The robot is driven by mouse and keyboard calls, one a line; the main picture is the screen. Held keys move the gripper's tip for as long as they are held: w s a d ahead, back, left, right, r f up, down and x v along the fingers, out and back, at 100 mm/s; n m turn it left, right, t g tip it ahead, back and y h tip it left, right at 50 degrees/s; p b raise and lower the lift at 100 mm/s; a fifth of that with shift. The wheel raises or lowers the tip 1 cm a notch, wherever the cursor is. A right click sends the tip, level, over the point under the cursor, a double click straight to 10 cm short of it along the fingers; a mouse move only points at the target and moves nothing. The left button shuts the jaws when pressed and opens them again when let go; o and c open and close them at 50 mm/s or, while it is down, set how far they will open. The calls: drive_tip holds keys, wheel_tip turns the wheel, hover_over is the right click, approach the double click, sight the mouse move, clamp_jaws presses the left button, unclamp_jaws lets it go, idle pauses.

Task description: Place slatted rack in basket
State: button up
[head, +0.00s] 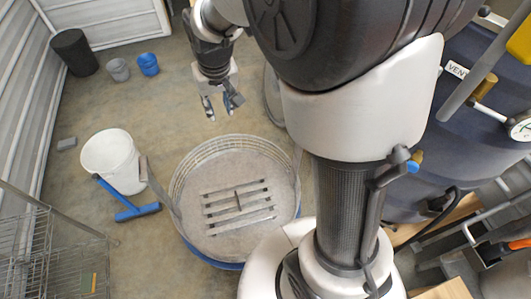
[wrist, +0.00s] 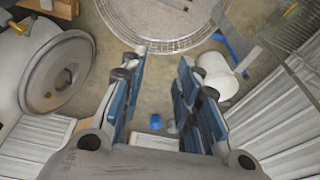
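The slatted rack (head: 238,205), several pale bars with dark ends, lies flat inside the round wire-sided basket (head: 177,181), near the middle of its grey floor or fill. My gripper (head: 222,112) hangs beyond the basket's far rim, apart from both basket and rack. The basket's near part (wrist: 135,43) shows at the top of the wrist view; the rack is not visible there.
Wire shelving (head: 55,260) is at lower left. A dark bin (head: 75,52) and a blue pot (head: 148,64) are farther back. A round metal lid (wrist: 60,75) is left in the wrist view.

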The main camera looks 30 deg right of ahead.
drive_tip(key=s+r+t, duration=0.1)
drive_tip(key=s+r, duration=0.3)
drive_tip(key=s, duration=0.8)
drive_tip(key=s+r+n, duration=0.1)
drive_tip(key=s+r, duration=0.4)
drive_tip(key=s, duration=0.7)
drive_tip(key=shift+s+r+t, duration=0.15)
drive_tip(key=shift+r+t, duration=0.05)
drive_tip(key=shift+t, duration=0.2)
drive_tip(key=shift+d, duration=0.2)
